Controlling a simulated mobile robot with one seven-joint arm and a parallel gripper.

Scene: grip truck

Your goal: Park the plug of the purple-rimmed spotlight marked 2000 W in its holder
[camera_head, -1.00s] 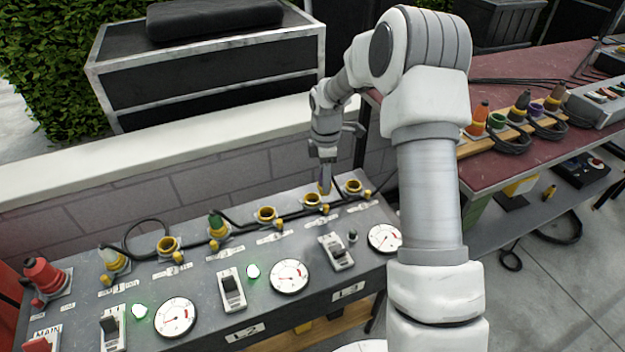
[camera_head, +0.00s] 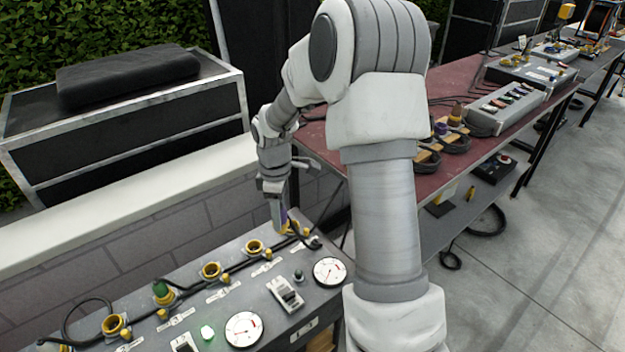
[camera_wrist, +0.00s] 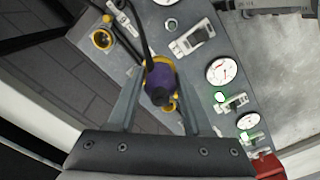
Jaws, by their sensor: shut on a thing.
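In the head view only a sliver of purple shows at the fingertips, over the right end of the grey power panel (camera_head: 232,297). Yellow shows just below the plug; I cannot tell whether plug and socket touch. Wooden plug holders (camera_head: 428,160) stand on the red table, partly hidden by my arm. The spotlight and its 2000 W mark are not in view.
Yellow-ringed sockets (camera_head: 254,247) line the panel; one holds a green plug (camera_head: 163,291). Black cables lie across it. The red table (camera_head: 462,80) also carries a grey box with coloured connectors (camera_head: 508,100). A low wall (camera_head: 130,195) runs behind the panel.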

